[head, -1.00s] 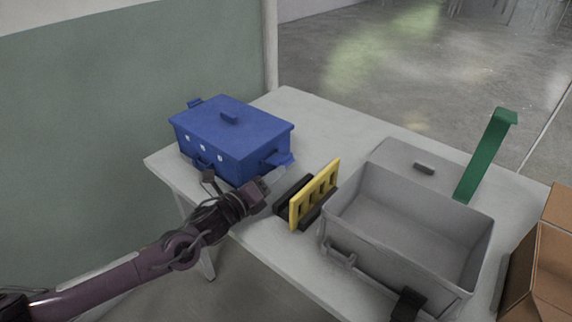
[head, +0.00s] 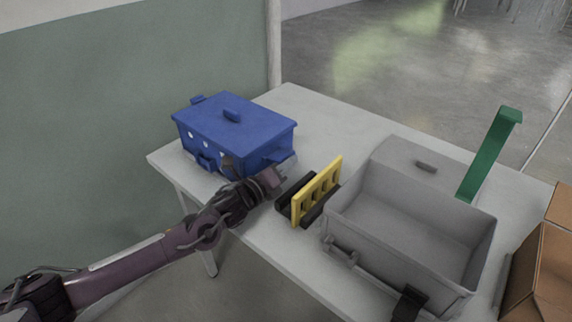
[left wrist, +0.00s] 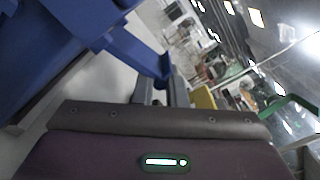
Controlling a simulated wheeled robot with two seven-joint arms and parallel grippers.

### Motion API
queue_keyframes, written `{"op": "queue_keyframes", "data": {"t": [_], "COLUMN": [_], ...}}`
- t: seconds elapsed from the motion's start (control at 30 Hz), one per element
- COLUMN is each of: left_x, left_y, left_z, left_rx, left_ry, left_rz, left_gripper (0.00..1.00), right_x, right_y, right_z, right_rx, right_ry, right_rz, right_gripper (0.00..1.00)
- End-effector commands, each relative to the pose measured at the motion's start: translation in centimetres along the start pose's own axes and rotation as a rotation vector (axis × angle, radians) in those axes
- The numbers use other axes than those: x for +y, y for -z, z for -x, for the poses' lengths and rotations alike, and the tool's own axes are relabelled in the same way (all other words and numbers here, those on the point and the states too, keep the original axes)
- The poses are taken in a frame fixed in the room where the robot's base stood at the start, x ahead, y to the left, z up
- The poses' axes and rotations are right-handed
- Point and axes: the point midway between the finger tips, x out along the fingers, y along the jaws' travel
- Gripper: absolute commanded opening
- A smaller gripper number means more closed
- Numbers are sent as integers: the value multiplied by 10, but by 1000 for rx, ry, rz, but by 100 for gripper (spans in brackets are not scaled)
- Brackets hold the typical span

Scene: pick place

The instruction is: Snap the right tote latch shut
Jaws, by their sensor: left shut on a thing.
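The blue tote (head: 230,135) stands at the left end of the table with its lid on. Its right latch (head: 281,156) is a blue flap that sticks out from the right end. My left gripper (head: 284,171) is at that end, just below the flap. In the left wrist view, the latch (left wrist: 150,60) reaches down to my left fingertips (left wrist: 160,84), which are shut on its tip. The fingers partly hide the contact. The tote's blue wall (left wrist: 50,40) fills the upper left of that view. My right gripper is not in view.
A yellow slotted plate (head: 318,192) stands in a black holder just right of my left gripper. A grey open bin (head: 370,265), a green upright piece (head: 487,160) and a cardboard box (head: 545,270) are farther right. The back of the table (head: 310,110) is clear.

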Motion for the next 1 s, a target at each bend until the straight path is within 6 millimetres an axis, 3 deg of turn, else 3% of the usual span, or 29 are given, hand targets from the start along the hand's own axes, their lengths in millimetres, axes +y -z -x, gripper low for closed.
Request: {"op": "queue_keyframes", "data": {"t": [0.37,1.0], "left_x": [-4,-13], "left_y": [-4,-28], "left_z": [0,0], "left_rx": [-1,-1], "left_ry": [-1,-1], "left_rz": [86,520], "left_gripper": [0,0], "right_x": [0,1], "right_y": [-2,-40], "right_z": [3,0], "right_rx": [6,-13], "right_ry": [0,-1], "right_rz": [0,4], "right_gripper": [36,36]}}
